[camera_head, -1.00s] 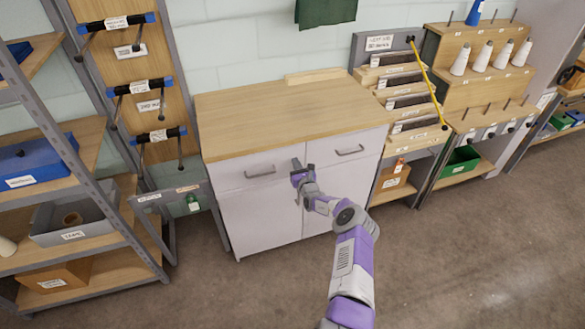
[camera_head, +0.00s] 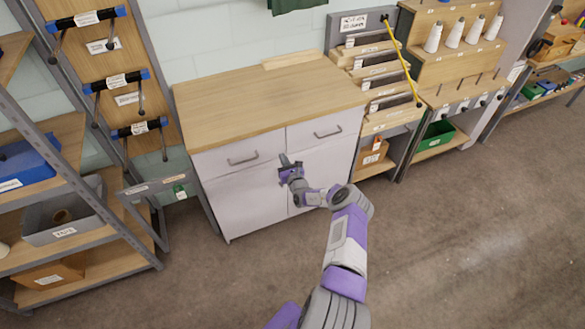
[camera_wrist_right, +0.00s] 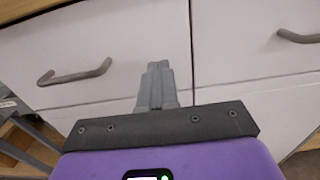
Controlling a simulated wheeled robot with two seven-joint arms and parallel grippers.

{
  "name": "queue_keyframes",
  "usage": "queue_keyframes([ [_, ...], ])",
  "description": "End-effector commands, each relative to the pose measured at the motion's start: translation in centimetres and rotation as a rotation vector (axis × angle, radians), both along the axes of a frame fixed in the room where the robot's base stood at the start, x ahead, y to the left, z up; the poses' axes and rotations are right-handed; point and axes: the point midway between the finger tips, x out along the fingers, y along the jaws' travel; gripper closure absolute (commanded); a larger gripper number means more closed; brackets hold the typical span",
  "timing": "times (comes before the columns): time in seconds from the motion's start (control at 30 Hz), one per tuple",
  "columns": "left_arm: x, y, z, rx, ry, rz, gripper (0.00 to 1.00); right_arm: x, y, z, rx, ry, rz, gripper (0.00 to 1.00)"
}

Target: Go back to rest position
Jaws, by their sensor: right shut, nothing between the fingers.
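My right gripper (camera_head: 286,163) is shut and empty in front of the white cabinet (camera_head: 245,195), below and between its two drawer handles. In the right wrist view its closed fingers (camera_wrist_right: 157,75) point at the cabinet front, near the seam between the two drawers. Whether the fingertips touch the front cannot be told. Both drawers look closed. My left gripper is not in view.
The cabinet's wooden top (camera_head: 270,95) is bare except for a thin board (camera_head: 302,59) at the back. A metal shelf with a blue bin (camera_head: 25,165) stands left. A rack with white cones (camera_head: 433,36) stands right. The floor (camera_head: 450,240) in front is clear.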

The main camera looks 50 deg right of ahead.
Motion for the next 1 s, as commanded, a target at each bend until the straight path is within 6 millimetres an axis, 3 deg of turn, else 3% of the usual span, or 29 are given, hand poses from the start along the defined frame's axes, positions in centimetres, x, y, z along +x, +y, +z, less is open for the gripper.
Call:
queue_keyframes([
  [0.23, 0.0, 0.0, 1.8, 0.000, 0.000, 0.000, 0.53, -4.3, 1.9, 0.1, 0.003, 0.003, 0.000, 1.00],
  [0.5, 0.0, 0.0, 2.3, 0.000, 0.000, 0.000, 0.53, -6.5, 3.0, -0.1, 0.001, 0.000, 0.000, 1.00],
  [0.83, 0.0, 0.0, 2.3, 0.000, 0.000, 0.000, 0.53, -6.4, 3.7, -0.2, 0.000, 0.005, 0.019, 1.00],
  [0.93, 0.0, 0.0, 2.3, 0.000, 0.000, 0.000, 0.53, -5.1, 6.4, -0.2, -0.001, 0.027, 0.108, 1.00],
  [1.0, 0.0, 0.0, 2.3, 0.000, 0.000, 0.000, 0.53, -3.7, 10.0, -0.3, -0.006, 0.054, 0.223, 1.00],
])
